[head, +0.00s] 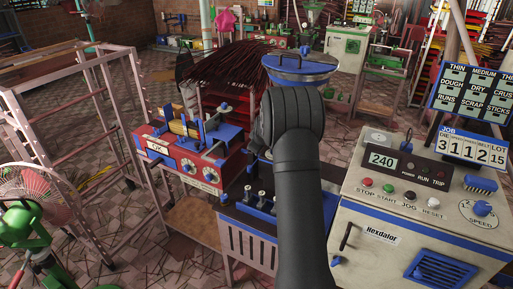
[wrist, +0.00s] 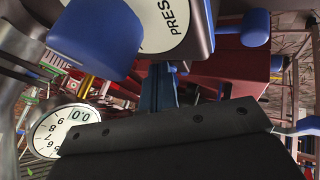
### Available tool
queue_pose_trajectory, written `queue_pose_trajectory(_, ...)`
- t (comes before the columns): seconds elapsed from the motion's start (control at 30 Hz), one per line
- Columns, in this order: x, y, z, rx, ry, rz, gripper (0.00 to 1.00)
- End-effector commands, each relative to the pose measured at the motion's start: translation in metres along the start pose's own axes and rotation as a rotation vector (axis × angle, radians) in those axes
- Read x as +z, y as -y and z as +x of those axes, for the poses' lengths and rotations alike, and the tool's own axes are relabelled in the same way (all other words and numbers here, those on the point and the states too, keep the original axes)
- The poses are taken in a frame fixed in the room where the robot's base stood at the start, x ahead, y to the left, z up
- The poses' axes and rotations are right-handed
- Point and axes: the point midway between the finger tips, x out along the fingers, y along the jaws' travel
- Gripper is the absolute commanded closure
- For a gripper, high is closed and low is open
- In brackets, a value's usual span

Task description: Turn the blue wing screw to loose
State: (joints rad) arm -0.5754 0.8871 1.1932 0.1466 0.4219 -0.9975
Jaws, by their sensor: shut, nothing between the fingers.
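Two blue parts could be the blue wing screw, and I cannot tell which: a large rounded blue piece (wrist: 98,38) close at the upper left of the wrist view, and a smaller blue block on a stem (wrist: 255,27) at the upper right. My gripper (wrist: 168,130) shows as a dark bar with bolts across the lower wrist view, shut and empty. It is below both blue parts, and I see no clear contact. In the head view my dark arm hides the gripper and the middle of the machine under the blue-rimmed hopper (head: 300,66).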

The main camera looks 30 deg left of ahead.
Motion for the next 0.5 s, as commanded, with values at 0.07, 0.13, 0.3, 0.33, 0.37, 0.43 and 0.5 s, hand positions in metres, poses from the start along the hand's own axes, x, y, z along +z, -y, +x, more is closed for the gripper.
queue_pose_trajectory(0.07,0.002,-0.003,0.001,0.001,0.0,0.0,1.0)
queue_pose_trajectory(0.13,0.002,-0.005,0.002,0.001,0.0,0.0,1.0)
queue_pose_trajectory(0.3,0.003,-0.011,0.004,0.001,0.0,0.0,1.0)
queue_pose_trajectory(0.33,0.004,-0.012,0.005,0.001,0.0,0.0,1.0)
queue_pose_trajectory(0.37,0.004,-0.012,0.005,0.0,0.001,0.0,1.0)
queue_pose_trajectory(0.43,0.004,-0.014,0.006,0.0,0.001,0.0,1.0)
queue_pose_trajectory(0.5,0.004,-0.016,0.007,0.0,0.001,0.0,1.0)
